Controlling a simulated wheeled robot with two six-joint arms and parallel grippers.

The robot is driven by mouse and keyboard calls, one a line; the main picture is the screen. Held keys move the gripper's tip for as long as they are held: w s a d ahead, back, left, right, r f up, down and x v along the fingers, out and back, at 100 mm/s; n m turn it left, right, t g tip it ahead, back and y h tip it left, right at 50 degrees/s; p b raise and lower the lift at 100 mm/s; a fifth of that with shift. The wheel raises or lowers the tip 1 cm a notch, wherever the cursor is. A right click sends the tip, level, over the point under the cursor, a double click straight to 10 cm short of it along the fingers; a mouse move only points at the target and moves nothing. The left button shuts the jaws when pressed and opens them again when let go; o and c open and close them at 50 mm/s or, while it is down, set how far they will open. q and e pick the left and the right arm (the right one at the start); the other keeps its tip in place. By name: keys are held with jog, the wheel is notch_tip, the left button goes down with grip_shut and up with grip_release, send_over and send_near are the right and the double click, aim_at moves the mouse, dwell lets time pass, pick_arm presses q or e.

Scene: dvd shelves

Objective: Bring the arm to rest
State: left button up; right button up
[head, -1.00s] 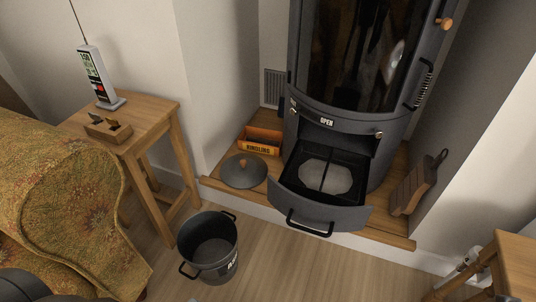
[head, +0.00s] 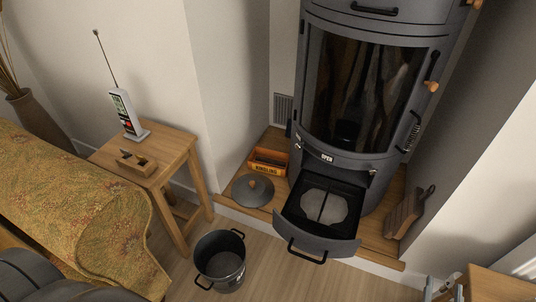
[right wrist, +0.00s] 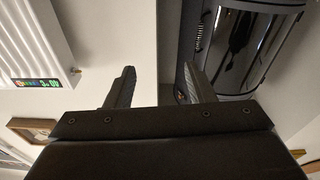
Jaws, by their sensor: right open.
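My right gripper (head: 442,287) shows small at the bottom right edge of the head view, beside a wooden table (head: 495,284). In the right wrist view its two dark fingers (right wrist: 160,88) stand apart with nothing between them. The dark stove (right wrist: 245,45) is beyond them on the right of that view. My left gripper is not in the head view.
The stove (head: 365,90) has its ash drawer (head: 320,243) pulled out. A lid (head: 253,191) and a kindling box (head: 268,162) sit beside it. A bucket (head: 220,262) stands on the floor. A side table (head: 170,150) and patterned armchair (head: 75,200) are at left.

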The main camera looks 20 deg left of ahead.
jog(key=s+d+f+g+p, duration=0.2)
jog(key=s+f+g+p, duration=0.85)
jog(key=s+f, duration=0.4)
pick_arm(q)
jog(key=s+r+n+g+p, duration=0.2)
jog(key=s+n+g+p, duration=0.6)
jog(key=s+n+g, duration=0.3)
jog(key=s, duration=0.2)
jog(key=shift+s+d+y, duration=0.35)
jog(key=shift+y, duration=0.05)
pick_arm(e)
jog(key=s+f+g, duration=0.2)
jog(key=s+g, duration=0.2)
jog(key=s, duration=0.6)
jog(key=s+f+m+g, duration=0.1)
jog(key=s+f+g, duration=0.2)
jog(key=s, duration=0.7)
jog(key=shift+s+d+f+g, duration=0.15)
jog(key=shift+s+d+g, duration=0.15)
jog(key=shift+s+g, duration=0.1)
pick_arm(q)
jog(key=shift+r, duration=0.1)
